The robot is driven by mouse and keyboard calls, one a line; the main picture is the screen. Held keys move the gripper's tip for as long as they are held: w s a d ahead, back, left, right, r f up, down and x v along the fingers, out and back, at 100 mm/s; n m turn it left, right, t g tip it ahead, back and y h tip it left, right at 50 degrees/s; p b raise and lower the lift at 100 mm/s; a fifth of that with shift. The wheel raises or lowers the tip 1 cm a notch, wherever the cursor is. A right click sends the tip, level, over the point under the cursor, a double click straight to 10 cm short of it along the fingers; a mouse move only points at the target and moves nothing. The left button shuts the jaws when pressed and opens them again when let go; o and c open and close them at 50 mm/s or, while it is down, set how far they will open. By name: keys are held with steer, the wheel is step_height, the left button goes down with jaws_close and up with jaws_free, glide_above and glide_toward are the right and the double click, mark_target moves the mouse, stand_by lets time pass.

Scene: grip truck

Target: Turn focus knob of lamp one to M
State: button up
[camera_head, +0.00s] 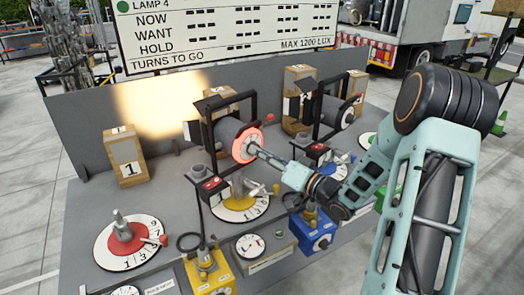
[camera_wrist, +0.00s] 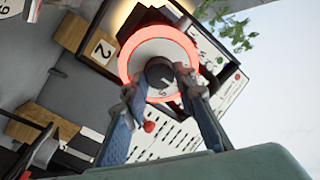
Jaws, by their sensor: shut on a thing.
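A lamp (camera_head: 224,130) in a black yoke stands mid-table, with a glowing red ring (camera_head: 246,145) around its rear. I cannot read a number on it. In the wrist view the red ring (camera_wrist: 124,68) surrounds a pale dial (camera_wrist: 146,52) with a dark focus knob (camera_wrist: 157,72) at its centre. A small pale mark shows on the knob; no letter M is legible. My gripper (camera_head: 259,153) reaches the knob from the right. In the wrist view my gripper (camera_wrist: 160,88) has a finger on either side of the knob, shut on it.
A second lamp (camera_head: 333,112) stands to the right. Box "1" (camera_head: 126,157) is at left. A red-centred dial (camera_head: 128,241), a yellow-centred dial (camera_head: 240,203), a yellow box (camera_head: 211,272) and a blue box (camera_head: 314,232) crowd the table front. A sign board (camera_head: 225,30) stands behind.

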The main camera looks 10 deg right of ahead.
stand_by(0.3)
steer(key=o, duration=1.2)
steer(key=shift+c, duration=0.2)
steer(key=v, duration=1.2)
